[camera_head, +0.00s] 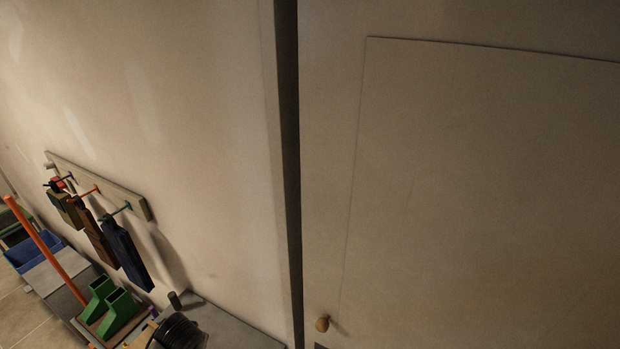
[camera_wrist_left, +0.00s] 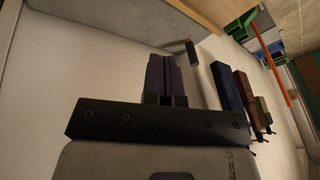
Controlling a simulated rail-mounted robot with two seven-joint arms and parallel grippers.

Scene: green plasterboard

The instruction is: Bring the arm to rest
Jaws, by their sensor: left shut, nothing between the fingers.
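My left gripper (camera_wrist_left: 162,64) shows in the left wrist view, its two dark fingers together with nothing between them. It points toward a pale wall (camera_wrist_left: 110,50) and touches nothing that I can see. No gripper or arm shows in the head view. My right gripper is in neither view.
A rack (camera_head: 125,197) with hanging dark items (camera_head: 125,253) is on the wall at left. A door panel (camera_head: 480,180) with a round knob (camera_head: 322,323) fills the right.

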